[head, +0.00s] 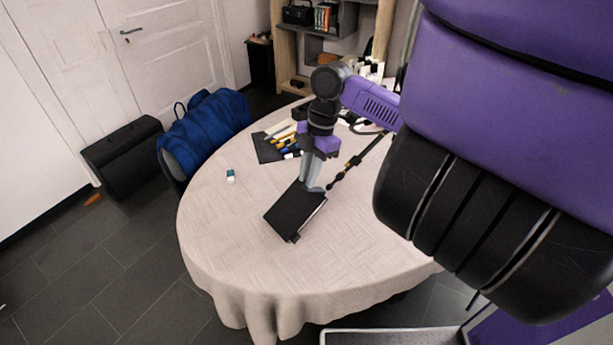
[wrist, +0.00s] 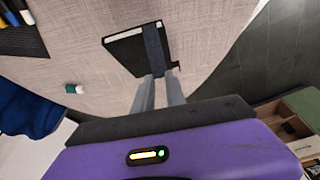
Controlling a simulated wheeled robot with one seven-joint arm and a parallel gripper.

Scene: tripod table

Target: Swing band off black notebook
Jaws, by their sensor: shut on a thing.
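The black notebook (head: 293,213) lies on the round table with a cream cloth (head: 225,245). It also shows in the wrist view (wrist: 126,50), with its pale page edge turned up in the picture. A dark grey band (wrist: 155,48) runs across the notebook near its right edge in the wrist view. My gripper (head: 314,188) points down at the notebook's far edge. In the wrist view its fingertips (wrist: 158,76) meet the band's near end at the notebook's edge and are shut on it. The exact grip on the band is partly hidden by the fingers.
A small white and teal eraser (head: 230,176) lies left of the notebook. Pens on a dark mat (head: 266,152) lie behind it. A dark rod-like thing (head: 358,161) is right of my gripper. A blue bag (head: 205,125) stands beyond the table's left edge. The front cloth is clear.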

